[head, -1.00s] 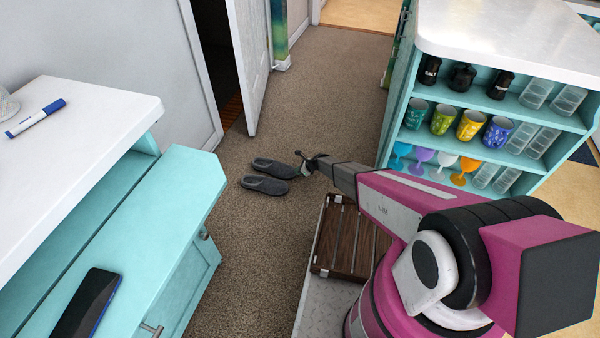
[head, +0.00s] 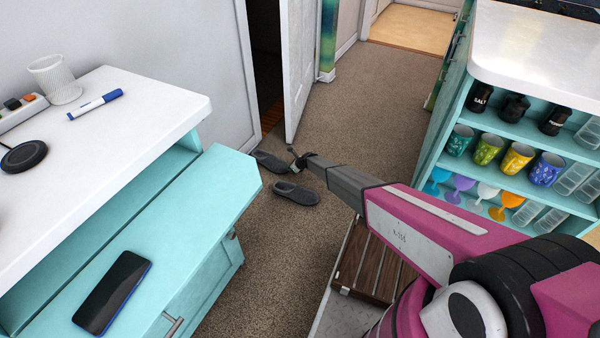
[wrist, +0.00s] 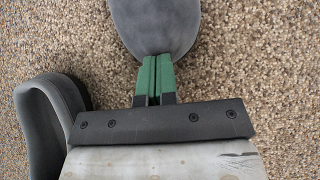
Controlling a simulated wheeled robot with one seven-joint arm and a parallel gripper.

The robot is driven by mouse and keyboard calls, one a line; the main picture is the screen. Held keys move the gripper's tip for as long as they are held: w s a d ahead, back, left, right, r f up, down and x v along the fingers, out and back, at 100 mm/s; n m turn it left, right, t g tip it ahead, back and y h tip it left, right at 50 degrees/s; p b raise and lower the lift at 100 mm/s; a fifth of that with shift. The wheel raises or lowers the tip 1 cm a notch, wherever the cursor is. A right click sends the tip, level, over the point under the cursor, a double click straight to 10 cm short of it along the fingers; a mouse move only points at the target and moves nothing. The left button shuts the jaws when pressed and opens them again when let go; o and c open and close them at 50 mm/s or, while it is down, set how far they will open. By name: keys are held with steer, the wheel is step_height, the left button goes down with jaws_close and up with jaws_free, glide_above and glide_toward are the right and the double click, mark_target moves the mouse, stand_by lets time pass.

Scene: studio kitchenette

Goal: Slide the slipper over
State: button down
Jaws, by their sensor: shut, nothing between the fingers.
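Two dark grey slippers lie on the carpet. The farther slipper (head: 269,162) is by the open door and the teal cabinet's corner; the nearer slipper (head: 296,194) lies to its right and closer to me. My gripper (head: 295,158) is low over the floor, just right of the farther slipper. In the wrist view my gripper's green fingers (wrist: 155,75) are shut and empty, their tips at the rounded end of a slipper (wrist: 155,25), touching it or nearly so. The other slipper (wrist: 45,125) shows at the left, partly hidden by the gripper body.
The open white door (head: 298,70) stands behind the slippers. A teal cabinet (head: 205,235) with a phone (head: 112,292) on it is at the left. A shelf unit (head: 520,140) with cups and goblets is at the right.

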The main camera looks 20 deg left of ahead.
steer(key=shift+a, duration=0.35)
steer(key=shift+d, duration=0.55)
steer(key=d, duration=0.3)
steer(key=shift+s, duration=0.15)
steer(key=v, duration=1)
